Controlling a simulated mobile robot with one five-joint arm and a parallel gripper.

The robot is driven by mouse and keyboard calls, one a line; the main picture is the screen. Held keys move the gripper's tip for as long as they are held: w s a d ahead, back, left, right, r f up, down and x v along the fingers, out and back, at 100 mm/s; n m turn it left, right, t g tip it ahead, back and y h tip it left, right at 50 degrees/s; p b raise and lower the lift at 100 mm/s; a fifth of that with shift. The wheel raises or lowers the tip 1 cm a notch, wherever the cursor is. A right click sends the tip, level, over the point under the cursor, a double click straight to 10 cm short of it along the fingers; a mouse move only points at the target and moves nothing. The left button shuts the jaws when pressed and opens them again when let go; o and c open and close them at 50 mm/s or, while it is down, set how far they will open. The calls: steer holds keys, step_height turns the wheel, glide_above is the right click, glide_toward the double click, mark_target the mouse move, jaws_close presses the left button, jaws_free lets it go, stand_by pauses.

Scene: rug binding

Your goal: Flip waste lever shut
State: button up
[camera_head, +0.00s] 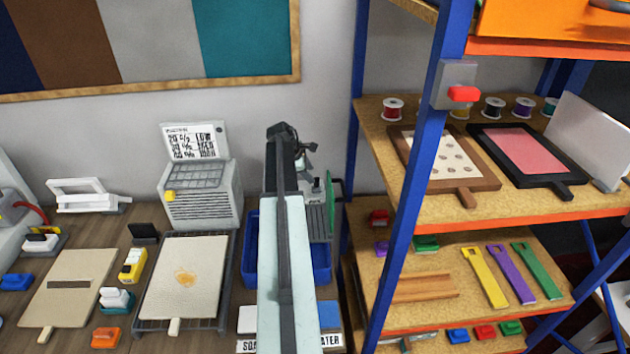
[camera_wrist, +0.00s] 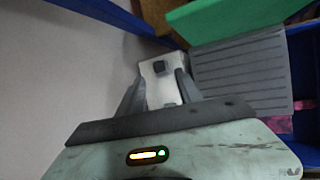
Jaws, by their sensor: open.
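My gripper (camera_head: 303,155) is at the far end of my arm in the head view, above the back of a blue tub (camera_head: 250,262). In the wrist view my gripper (camera_wrist: 160,84) is open. A pale block with a dark square knob (camera_wrist: 159,67) lies between and just beyond its fingertips; I cannot tell whether they touch it. This may be the waste lever, but I cannot identify it for certain. A small dark-topped fitting (camera_head: 316,186) shows beside my gripper in the head view. My arm hides much of the tub.
A grey ribbed panel (camera_wrist: 240,75) and a green panel (camera_wrist: 225,18) stand close right of my gripper. A blue shelf post (camera_head: 415,170) with a red-handled box (camera_head: 462,94) rises to the right. A grey louvred unit (camera_head: 203,195) stands left.

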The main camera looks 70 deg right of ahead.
mark_target(317, 182)
steer(key=b+x, duration=0.4)
steer(key=x, duration=0.1)
steer(key=b+x, duration=0.2)
steer(key=x, duration=0.1)
steer(key=shift+w+a+f+b, duration=0.15)
steer(key=shift+w+b, duration=0.1)
steer(key=shift+b, duration=0.15)
steer(key=shift+r, duration=0.2)
jaws_close()
stand_by(0.6)
